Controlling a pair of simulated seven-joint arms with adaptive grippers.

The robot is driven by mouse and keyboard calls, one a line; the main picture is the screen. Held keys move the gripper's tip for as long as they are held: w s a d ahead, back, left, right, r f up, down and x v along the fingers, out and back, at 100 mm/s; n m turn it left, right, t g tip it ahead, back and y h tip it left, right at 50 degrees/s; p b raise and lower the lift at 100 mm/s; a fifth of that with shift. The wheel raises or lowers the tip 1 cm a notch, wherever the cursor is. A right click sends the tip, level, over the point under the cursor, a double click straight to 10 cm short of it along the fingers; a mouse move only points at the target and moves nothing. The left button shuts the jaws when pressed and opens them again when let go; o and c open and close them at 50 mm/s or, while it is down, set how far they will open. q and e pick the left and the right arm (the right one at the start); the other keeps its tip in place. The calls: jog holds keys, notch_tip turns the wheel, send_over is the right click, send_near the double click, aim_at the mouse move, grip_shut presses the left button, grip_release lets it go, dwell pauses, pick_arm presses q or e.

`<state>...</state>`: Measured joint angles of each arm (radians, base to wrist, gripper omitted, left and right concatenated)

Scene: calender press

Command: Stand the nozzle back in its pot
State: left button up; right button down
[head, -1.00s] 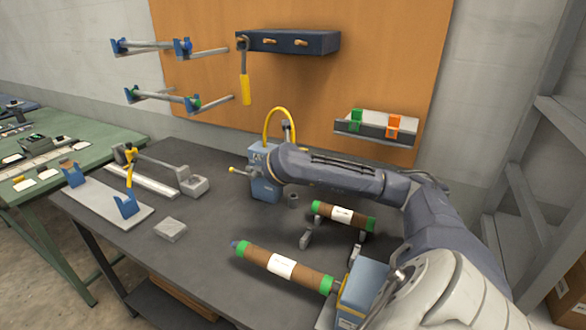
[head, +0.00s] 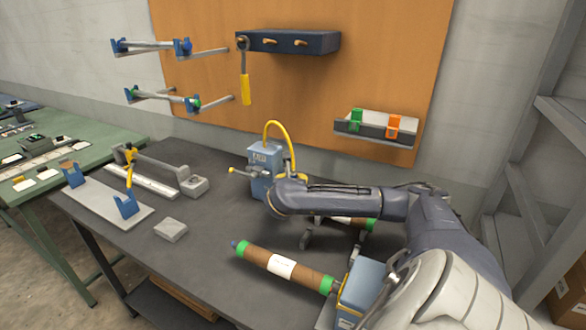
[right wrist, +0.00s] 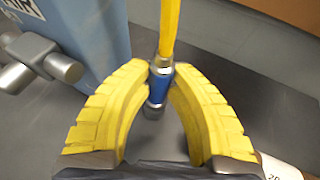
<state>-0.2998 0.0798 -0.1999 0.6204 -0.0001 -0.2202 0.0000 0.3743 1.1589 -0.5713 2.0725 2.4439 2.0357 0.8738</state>
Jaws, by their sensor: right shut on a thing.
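The nozzle (right wrist: 158,85) has a blue body with metal ends and hangs from the yellow hose (head: 285,134). My right gripper (right wrist: 157,78) is shut on the nozzle, its yellow ribbed fingers on either side of it. The nozzle points down toward the dark bench top. The pot is not clearly visible now; my arm covers the bench beside the blue air box (head: 262,160). I cannot tell whether the nozzle tip touches anything. My left gripper is not in view.
The air box with its grey valve (right wrist: 28,62) stands close left of my right fingers. A brown roll with green ends (head: 255,258) lies in front, and another roll (head: 352,224) is partly under my arm.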

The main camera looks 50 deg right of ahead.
jog(key=c, duration=1.3)
grip_release()
jog(key=shift+f, duration=0.1)
jog(key=shift+v, duration=6)
